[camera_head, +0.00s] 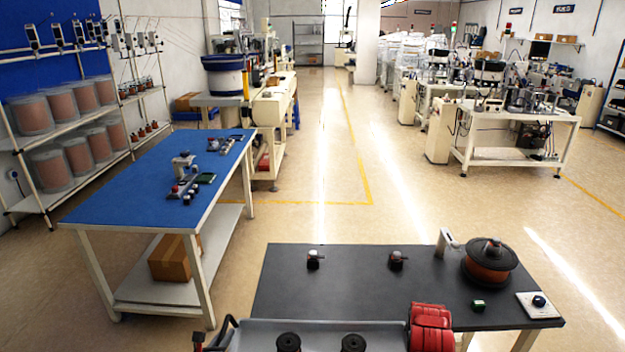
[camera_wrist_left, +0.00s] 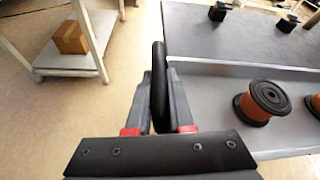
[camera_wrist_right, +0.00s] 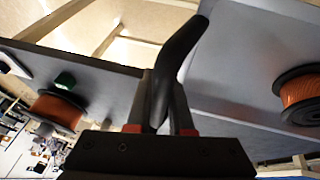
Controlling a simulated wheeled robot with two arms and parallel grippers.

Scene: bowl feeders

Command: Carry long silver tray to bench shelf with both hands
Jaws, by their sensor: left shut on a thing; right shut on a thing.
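The long silver tray (camera_head: 330,326) is at the bottom of the head view, along the near edge of the dark table; I cannot tell whether it touches it. It carries spools, one (camera_wrist_left: 262,102) orange and black. My left gripper (camera_head: 204,340) is shut on the tray's black left handle (camera_head: 229,324); the left wrist view shows this handle (camera_wrist_left: 158,55) between the fingers (camera_wrist_left: 159,88). In the right wrist view my right gripper (camera_wrist_right: 163,88) is shut on the other black handle (camera_wrist_right: 186,45). The blue-topped bench (camera_head: 140,205) has a lower shelf (camera_head: 215,232).
A brown carton (camera_head: 175,257) sits on the lower shelf, with bare shelf around it. The dark table (camera_head: 345,285) holds a large spool (camera_head: 489,262) and small parts. Floor (camera_head: 237,275) is clear between bench and table. Racks (camera_head: 65,190) stand at the left wall.

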